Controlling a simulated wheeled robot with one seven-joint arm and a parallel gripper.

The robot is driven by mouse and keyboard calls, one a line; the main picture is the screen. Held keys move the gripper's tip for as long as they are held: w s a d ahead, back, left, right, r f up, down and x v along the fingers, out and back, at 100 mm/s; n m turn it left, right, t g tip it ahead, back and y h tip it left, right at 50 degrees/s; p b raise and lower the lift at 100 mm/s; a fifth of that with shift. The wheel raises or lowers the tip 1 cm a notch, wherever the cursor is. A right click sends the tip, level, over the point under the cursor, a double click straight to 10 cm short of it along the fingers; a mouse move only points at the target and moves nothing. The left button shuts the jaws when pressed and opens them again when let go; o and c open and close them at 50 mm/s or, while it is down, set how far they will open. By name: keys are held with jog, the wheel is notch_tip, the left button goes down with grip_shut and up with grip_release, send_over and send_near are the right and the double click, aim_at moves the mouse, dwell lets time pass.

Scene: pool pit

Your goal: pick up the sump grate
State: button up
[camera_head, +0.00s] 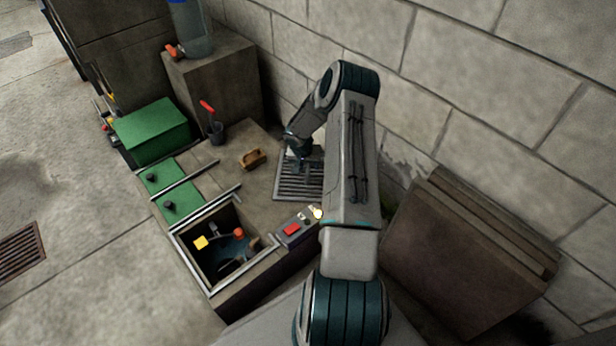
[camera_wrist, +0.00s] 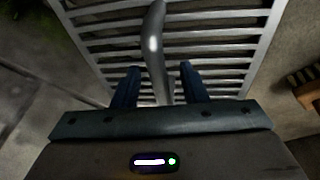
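The sump grate (camera_head: 291,188) is a grey slatted metal panel lying flat on the concrete top beside the wall. In the wrist view the grate (camera_wrist: 222,48) fills the upper middle, and a curved metal handle (camera_wrist: 154,45) rises from it. My gripper (camera_wrist: 160,72) is open, with its two blue fingers on either side of the handle and a visible gap at each side. In the head view my gripper (camera_head: 303,160) is above the grate, and my arm hides part of the grate's right side.
An open pit (camera_head: 213,250) with small items lies in front left, beside green lids (camera_head: 177,203). A wooden brush (camera_head: 252,159) is left of the grate. A control box with a red button (camera_head: 291,230) is in front. The block wall (camera_head: 440,70) is close behind.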

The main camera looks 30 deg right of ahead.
grip_shut()
dwell(0.3)
